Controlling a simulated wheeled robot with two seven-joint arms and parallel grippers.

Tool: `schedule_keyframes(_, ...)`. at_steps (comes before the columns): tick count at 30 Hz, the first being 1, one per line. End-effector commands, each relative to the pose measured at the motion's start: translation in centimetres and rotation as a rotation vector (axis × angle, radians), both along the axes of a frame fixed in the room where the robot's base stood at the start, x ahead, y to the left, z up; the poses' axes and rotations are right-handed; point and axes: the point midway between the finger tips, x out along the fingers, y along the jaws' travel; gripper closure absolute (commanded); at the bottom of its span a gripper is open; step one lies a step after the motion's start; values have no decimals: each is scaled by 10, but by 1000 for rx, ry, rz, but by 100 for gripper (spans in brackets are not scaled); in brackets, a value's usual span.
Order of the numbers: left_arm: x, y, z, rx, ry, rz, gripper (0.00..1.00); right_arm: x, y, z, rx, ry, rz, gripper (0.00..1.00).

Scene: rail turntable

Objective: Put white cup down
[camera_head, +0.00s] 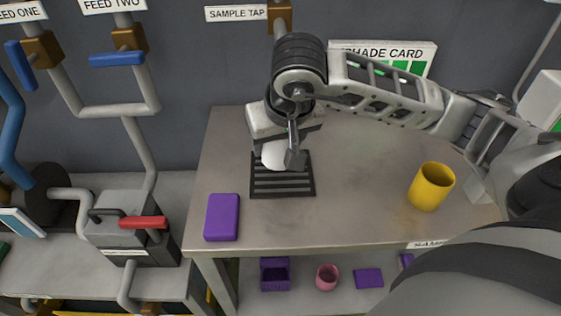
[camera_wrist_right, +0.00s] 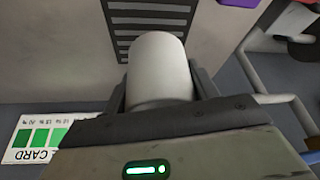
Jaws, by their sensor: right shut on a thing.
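My right gripper (camera_head: 284,155) is over the black slotted grate (camera_head: 283,183) on the grey table. It is shut on the white cup (camera_head: 274,154), which is partly hidden by the fingers in the head view. In the right wrist view, the white cup (camera_wrist_right: 160,66) sits between the two dark fingers of the right gripper (camera_wrist_right: 160,88), with the grate (camera_wrist_right: 150,14) beyond it. I cannot tell whether the cup touches the grate. My left gripper is not in view.
A purple block (camera_head: 222,217) lies on the table left of the grate. A yellow cup (camera_head: 431,187) stands at the right. The table between grate and yellow cup is clear. A shade card (camera_head: 414,52) stands behind. Red-handled piping (camera_head: 143,222) is left of the table.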

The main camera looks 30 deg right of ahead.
Motion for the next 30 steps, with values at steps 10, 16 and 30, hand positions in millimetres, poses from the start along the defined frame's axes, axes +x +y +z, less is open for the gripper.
schedule_keyframes(10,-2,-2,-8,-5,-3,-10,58,16,-15,-29,1,0,-2,63)
schedule_keyframes(16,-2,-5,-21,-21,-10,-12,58,19,-18,-60,1,0,-1,63)
schedule_keyframes(30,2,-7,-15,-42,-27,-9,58,19,-18,-65,1,-2,-1,36)
